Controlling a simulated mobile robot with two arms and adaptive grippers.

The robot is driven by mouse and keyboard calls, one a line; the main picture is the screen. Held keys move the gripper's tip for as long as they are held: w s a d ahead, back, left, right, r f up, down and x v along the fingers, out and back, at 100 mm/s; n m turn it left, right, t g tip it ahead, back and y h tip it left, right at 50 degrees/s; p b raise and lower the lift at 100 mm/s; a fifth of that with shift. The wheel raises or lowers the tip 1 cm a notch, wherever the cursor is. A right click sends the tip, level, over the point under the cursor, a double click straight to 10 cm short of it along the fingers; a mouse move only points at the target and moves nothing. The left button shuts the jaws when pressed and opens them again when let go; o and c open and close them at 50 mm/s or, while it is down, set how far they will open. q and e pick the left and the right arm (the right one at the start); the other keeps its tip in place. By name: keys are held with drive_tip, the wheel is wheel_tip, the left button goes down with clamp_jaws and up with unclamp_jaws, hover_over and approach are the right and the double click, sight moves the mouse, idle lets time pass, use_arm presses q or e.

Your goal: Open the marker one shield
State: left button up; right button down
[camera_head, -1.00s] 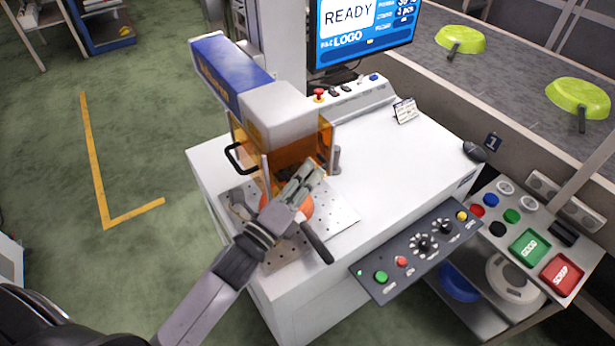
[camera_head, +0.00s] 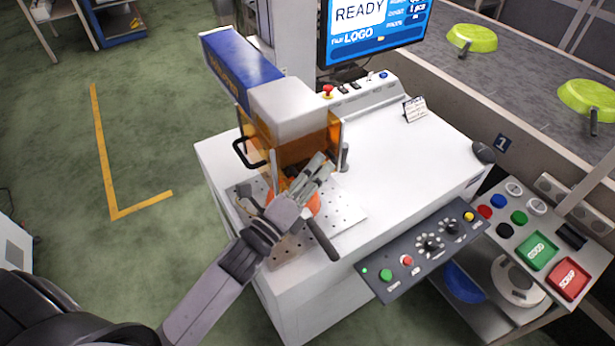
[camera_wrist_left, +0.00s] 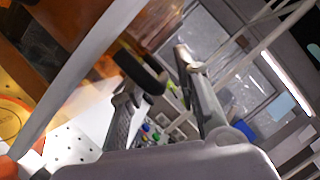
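The marker one machine (camera_head: 292,108) stands on a white cabinet, with a blue and white head. Its orange see-through shield (camera_head: 294,156) hangs below the head, with a black handle (camera_head: 240,153) on its left. An orange pan (camera_head: 303,203) lies under it on a perforated plate (camera_head: 345,217); its dark handle (camera_head: 322,240) points toward me. My left gripper (camera_head: 320,169) is in front of the shield, over the pan, partly covering both. In the left wrist view its fingers (camera_wrist_left: 165,85) are apart. A dark rounded part shows near them; I cannot tell whether it touches. My right gripper is not in view.
A control panel (camera_head: 418,250) with buttons and knobs is mounted at the cabinet's front right. A monitor (camera_head: 368,35) stands behind. A conveyor at right carries green pans (camera_head: 472,38). A button stand (camera_head: 503,232) is at right. Floor at left is clear.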

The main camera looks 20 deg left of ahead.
use_arm(q)
drive_tip(key=v, duration=1.2)
